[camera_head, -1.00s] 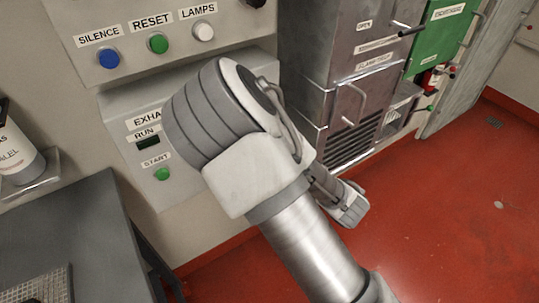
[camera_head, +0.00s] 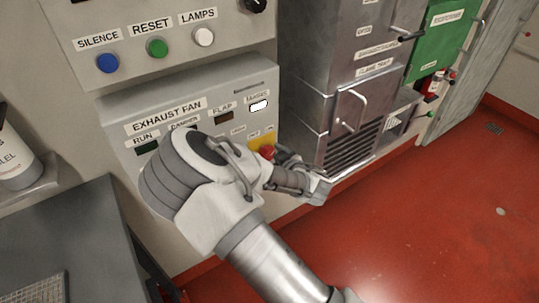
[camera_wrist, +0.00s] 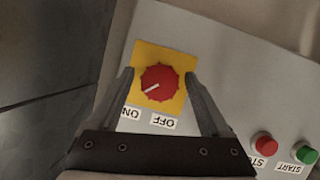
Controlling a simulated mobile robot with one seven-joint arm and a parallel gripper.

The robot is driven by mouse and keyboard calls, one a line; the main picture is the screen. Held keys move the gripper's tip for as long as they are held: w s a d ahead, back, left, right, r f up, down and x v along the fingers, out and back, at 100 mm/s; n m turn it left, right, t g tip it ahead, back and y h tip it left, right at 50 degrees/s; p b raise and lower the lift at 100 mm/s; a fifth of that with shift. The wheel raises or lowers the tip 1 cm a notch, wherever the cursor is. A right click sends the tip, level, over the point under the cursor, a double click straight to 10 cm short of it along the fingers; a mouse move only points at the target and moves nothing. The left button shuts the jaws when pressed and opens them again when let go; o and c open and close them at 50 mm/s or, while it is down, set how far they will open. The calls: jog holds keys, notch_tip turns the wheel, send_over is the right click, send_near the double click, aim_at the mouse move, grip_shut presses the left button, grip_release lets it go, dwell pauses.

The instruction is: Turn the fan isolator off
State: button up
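The fan isolator is a red rotary knob (camera_wrist: 162,84) on a yellow plate (camera_wrist: 175,54), seen upside down in the wrist view. Its white pointer mark is turned toward the ON label (camera_wrist: 130,113); the OFF label (camera_wrist: 163,121) is beside it. My gripper (camera_wrist: 159,76) is open, with one finger on each side of the knob and small gaps showing. How deep the fingers reach is hard to tell. In the head view the red knob (camera_head: 266,152) shows at the lower right of the exhaust fan panel (camera_head: 115,106), partly hidden by my arm.
A red stop button (camera_wrist: 264,142) and green start button (camera_wrist: 306,153) sit on the same panel. Above are silence (camera_head: 108,63), reset (camera_head: 157,47) and lamps (camera_head: 204,36) buttons. A metal cabinet (camera_head: 310,55) stands right of the panel, a dark table (camera_head: 75,235) at left.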

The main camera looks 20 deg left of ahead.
grip_shut()
jog(key=shift+b, duration=0.55)
jog(key=n+t+b, duration=0.1)
jog(key=b, duration=0.1)
jog(key=n+t+h+b, duration=0.1)
jog(key=n+b, duration=0.1)
jog(key=b, duration=0.1)
jog(key=shift+f+n+b, duration=0.3)
jog(key=shift+b, duration=0.05)
jog(key=n+t+b, duration=0.1)
jog(key=n+b, duration=0.1)
jog(key=b, duration=0.2)
jog(key=shift+s+n+t+h, duration=0.1)
jog(key=shift+n+t+h, duration=0.2)
jog(key=n+t+b, duration=0.2)
jog(key=n+b, duration=0.1)
jog(key=shift+n+b, duration=0.3)
jog(key=shift+b, duration=0.1)
jog(key=n+b, duration=0.1)
jog(key=n, duration=0.1)
jog(key=n+t+b, duration=0.1)
jog(key=n, duration=0.1)
jog(key=shift+r+t+b, duration=0.1)
jog(key=shift+t+b, duration=0.2)
jog(key=shift+n, duration=0.3)
